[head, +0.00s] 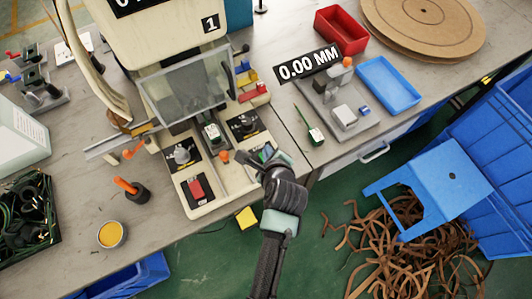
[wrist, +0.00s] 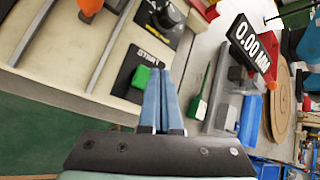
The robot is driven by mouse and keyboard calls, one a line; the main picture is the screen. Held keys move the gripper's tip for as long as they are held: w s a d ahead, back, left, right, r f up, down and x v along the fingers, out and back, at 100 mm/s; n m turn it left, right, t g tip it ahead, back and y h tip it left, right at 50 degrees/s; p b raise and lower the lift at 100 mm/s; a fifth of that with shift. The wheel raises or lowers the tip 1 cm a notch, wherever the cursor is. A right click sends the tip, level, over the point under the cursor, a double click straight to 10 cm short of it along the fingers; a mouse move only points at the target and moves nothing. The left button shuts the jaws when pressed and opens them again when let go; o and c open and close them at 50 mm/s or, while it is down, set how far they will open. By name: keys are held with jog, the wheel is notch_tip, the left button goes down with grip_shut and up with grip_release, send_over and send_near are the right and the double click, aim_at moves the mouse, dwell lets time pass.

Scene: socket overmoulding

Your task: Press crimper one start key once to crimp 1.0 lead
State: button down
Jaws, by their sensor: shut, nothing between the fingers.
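Crimper one (head: 182,85), marked 1, stands at the table's front with a clear guard over its work area. A green key (wrist: 141,76) sits on a black plate (wrist: 136,62) on its base. My gripper (wrist: 158,72) is shut and empty, its blue fingertips just right of the green key in the wrist view. I cannot tell whether they touch it. In the head view my gripper (head: 268,153) is over the front right of the crimper base and largely hides that plate. A red key (head: 196,188) lies at the base's front left.
Beyond are a gauge reading 0.00 MM (head: 308,64), a blue tray (head: 388,85) and a red bin (head: 341,30). An orange-tipped lever (head: 224,156) stands close left of my gripper.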

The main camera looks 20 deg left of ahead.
jog(key=shift+f, duration=0.2)
jog(key=shift+f, duration=0.25)
jog(key=shift+f, duration=0.55)
dwell(1.1)
jog(key=shift+r, duration=0.1)
jog(key=shift+r+p, duration=0.9)
jog(key=shift+p, duration=0.05)
notch_tip(320, 180, up, 5)
jog(key=p, duration=0.5)
jog(key=shift+r+p, duration=0.1)
jog(key=shift+p, duration=0.2)
